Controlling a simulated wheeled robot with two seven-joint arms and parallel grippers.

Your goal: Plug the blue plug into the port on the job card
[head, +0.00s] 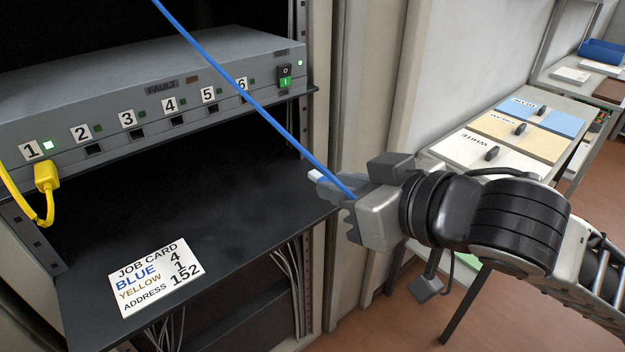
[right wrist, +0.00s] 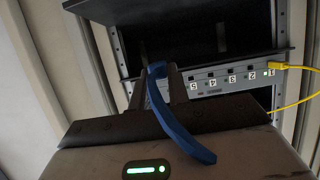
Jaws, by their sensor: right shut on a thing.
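The blue plug (head: 316,175) is in my right gripper (head: 332,188), with its pale tip pointing left toward the switch. Its blue cable (head: 262,111) runs up and left across the front of the switch; the cable also shows between the fingers in the right wrist view (right wrist: 178,128). My right gripper is shut on the plug, right of the shelf and apart from the ports. The job card (head: 155,277) reads BLUE 4, YELLOW 1, ADDRESS 152. Port 4 (head: 178,121) looks empty. My left gripper is not in view.
A yellow plug (head: 46,176) sits in port 1 of the grey switch (head: 120,88). The black shelf (head: 230,215) below is clear apart from the card. The rack's pale side post (head: 358,120) stands beside my gripper. A side table with labelled trays (head: 520,130) is at right.

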